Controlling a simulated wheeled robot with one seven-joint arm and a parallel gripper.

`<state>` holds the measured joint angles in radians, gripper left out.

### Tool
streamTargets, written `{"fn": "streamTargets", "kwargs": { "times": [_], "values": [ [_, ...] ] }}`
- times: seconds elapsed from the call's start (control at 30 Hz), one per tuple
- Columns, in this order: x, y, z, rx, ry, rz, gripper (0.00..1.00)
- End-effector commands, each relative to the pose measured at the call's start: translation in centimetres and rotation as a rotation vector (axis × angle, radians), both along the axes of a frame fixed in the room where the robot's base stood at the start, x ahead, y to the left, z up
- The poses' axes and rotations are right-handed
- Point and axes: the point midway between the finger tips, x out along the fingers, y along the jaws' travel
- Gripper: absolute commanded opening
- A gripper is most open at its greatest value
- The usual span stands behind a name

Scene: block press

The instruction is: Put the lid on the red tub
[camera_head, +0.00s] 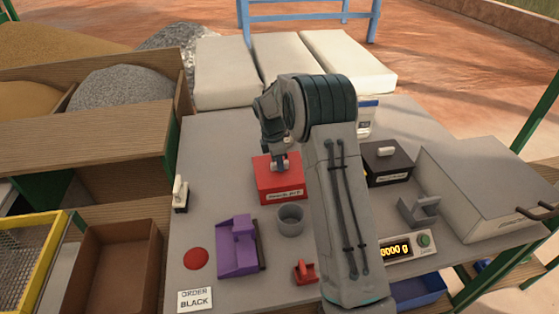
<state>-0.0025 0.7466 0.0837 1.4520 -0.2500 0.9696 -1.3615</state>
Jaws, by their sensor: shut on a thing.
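The red tub (281,195) stands near the middle of the grey table, with a pale label on its front. A red lid (263,168) covers its top. My gripper (281,166) is over the lid, shut on its small pale knob. The lid looks level over the tub; from this angle I cannot tell whether it rests on the rim or hangs just above. My arm hides part of the area right of the tub.
A black tub (387,170) with a white-knobbed lid stands right of my arm. A grey cup (290,219), purple block press (237,248), red scoop-like piece (305,272) and scale display (396,250) are nearer. A large grey box (490,190) is at right. The table's left rear is clear.

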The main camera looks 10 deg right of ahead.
Motion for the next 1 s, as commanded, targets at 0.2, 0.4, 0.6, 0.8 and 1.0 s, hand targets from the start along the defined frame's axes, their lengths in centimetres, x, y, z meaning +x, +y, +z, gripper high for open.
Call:
{"fn": "streamTargets", "kwargs": {
  "times": [0.2,0.4,0.6,0.8,1.0],
  "values": [
    [0.0,0.0,-0.2,0.000,0.000,-0.001,0.00],
    [0.0,0.0,-0.2,0.000,0.000,-0.001,0.38],
    [0.0,0.0,-0.1,0.000,0.000,-0.001,0.38],
    [0.1,0.2,1.7,0.001,-0.004,0.000,0.38],
    [0.1,0.9,6.0,0.001,-0.005,-0.001,0.38]
  ]
}}
